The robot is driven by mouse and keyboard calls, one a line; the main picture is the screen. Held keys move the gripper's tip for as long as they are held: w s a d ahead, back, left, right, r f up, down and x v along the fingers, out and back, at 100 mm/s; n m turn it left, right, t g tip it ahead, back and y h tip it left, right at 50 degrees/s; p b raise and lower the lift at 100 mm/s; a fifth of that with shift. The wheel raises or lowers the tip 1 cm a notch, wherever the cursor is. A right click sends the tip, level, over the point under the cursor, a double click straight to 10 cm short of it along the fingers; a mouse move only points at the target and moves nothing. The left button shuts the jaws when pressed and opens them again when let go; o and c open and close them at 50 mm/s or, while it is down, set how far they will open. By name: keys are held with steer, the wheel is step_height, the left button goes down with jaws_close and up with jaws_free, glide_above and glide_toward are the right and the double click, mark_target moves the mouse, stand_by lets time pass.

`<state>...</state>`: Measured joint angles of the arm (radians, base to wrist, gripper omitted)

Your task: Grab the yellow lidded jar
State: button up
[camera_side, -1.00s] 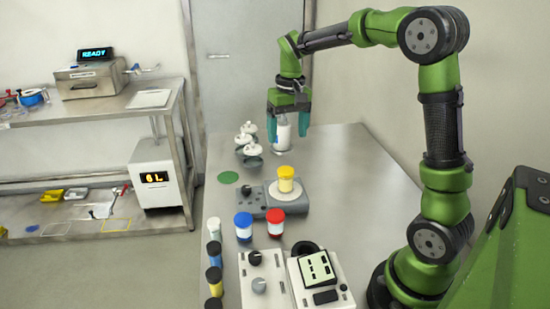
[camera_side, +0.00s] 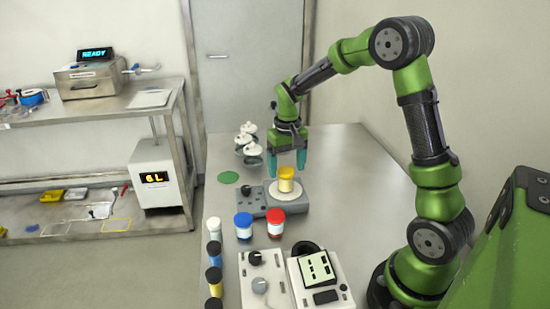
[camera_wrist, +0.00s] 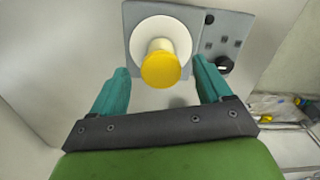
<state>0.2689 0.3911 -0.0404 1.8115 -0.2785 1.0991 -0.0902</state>
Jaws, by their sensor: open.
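The yellow lidded jar (camera_side: 286,176) stands upright on the round white plate (camera_side: 286,193) of a grey device (camera_side: 262,200). In the wrist view the jar's yellow lid (camera_wrist: 161,70) is near the picture's middle, over the white plate (camera_wrist: 150,33). My gripper (camera_side: 286,172) is open, pointing down just behind and above the jar in the side view. In the wrist view the teal fingers of my gripper (camera_wrist: 160,82) are spread to either side of the lid, with nothing between them touching it. The jar's body is mostly hidden under the lid there.
Blue-lidded (camera_side: 243,226) and red-lidded (camera_side: 275,222) jars stand in front of the device. A rack of white-topped items (camera_side: 248,144) stands behind left. Several small jars line the left edge; a white control box (camera_side: 265,277) and a meter (camera_side: 318,272) are in front. The table's right side is clear.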

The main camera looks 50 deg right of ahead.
mark_target(286, 171)
step_height(286, 171, down, 5)
steer(key=shift+a+r, duration=0.1)
steer(key=shift+r, duration=0.1)
steer(key=c, duration=1.3)
steer(key=shift+o, duration=0.2)
steer(key=shift+r, duration=0.15)
